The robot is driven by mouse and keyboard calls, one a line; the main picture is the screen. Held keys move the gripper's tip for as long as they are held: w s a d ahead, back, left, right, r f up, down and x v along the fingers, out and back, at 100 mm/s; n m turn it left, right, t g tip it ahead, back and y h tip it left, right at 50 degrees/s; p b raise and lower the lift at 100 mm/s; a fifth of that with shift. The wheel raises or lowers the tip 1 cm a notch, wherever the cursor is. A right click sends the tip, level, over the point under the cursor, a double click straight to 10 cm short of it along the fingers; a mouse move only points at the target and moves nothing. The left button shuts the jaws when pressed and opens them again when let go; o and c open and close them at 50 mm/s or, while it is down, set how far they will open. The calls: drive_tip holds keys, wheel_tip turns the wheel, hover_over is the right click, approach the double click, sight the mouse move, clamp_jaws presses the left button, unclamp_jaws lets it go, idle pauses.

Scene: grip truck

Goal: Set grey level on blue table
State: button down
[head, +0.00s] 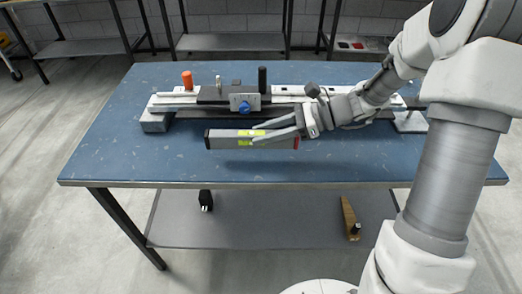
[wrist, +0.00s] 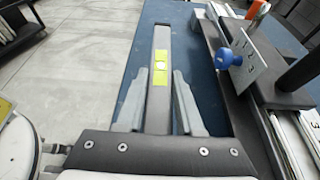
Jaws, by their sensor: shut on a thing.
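The grey level (head: 226,139) is a long bar with dark ends and yellow-green vial windows. It is over the front part of the blue table (head: 150,100), in front of the rail assembly. My gripper (head: 256,134) is shut on the level, with one finger along each side. In the wrist view the level (wrist: 162,47) runs away from my gripper (wrist: 160,85) between its fingers. A shadow lies on the table below the level, but I cannot tell for sure whether it touches the top.
A rail assembly with a carriage, blue knob (head: 244,107), orange knob (head: 187,80) and black handle (head: 262,79) stands just behind the level. The table's front and left are clear. A lower shelf (head: 270,220) holds small items.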

sight(260, 148)
drive_tip(key=shift+s+a+f, duration=0.15)
drive_tip(key=shift+a+f, duration=0.25)
drive_tip(key=shift+a, duration=0.1)
drive_tip(key=shift+f+b, duration=0.95)
drive_tip(key=shift+f, duration=0.9)
drive_tip(key=shift+f, duration=0.2)
drive_tip(key=c, duration=0.5)
unclamp_jaws()
drive_tip(key=shift+c, duration=0.2)
drive_tip(key=shift+r, duration=0.1)
